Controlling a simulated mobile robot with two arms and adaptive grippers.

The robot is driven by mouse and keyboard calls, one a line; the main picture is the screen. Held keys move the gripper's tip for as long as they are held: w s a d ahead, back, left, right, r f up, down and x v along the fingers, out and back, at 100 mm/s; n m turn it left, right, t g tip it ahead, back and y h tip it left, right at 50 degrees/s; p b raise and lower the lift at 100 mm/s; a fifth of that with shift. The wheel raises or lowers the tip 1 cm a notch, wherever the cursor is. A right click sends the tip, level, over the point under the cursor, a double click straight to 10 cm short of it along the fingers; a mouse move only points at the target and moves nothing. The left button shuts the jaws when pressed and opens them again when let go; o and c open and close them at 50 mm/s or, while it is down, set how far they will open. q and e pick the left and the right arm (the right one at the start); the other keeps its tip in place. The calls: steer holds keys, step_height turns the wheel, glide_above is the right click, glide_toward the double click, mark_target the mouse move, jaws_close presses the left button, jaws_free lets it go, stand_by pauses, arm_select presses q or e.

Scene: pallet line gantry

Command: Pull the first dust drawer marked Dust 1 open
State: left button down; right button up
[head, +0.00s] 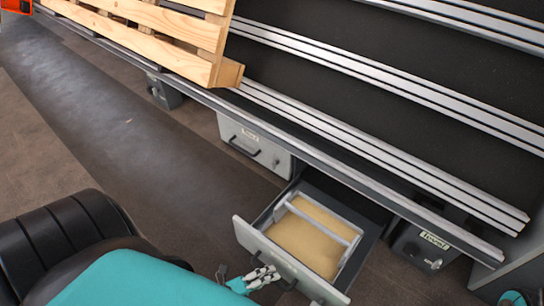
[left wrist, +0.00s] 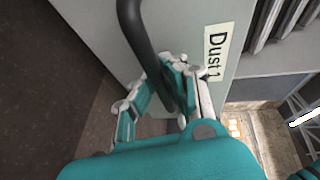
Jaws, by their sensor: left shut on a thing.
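The dust drawer (head: 284,262) stands pulled out from under the line in the head view, with its grey front toward me. Tan dust lies in the tray inside it. In the left wrist view its label, Dust 1 (left wrist: 217,52), is on the light grey front beside the dark bar handle (left wrist: 136,28). My left gripper (head: 256,279) is at the drawer front. It also shows in the left wrist view (left wrist: 168,88), shut on the handle.
A second, closed grey drawer (head: 253,146) with a handle sits farther left under the rail. A dark labelled box (head: 421,246) is right of the open drawer. A wooden pallet (head: 165,35) rests on the line above. The floor (head: 120,125) at left is clear.

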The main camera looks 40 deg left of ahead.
arm_select(q)
steer(key=shift+s+f, duration=0.15)
steer(key=shift+f, duration=0.05)
steer(key=c, duration=1.3)
jaws_free()
steer(key=shift+r, duration=0.1)
steer(key=shift+c, duration=0.2)
steer(key=v, duration=1.2)
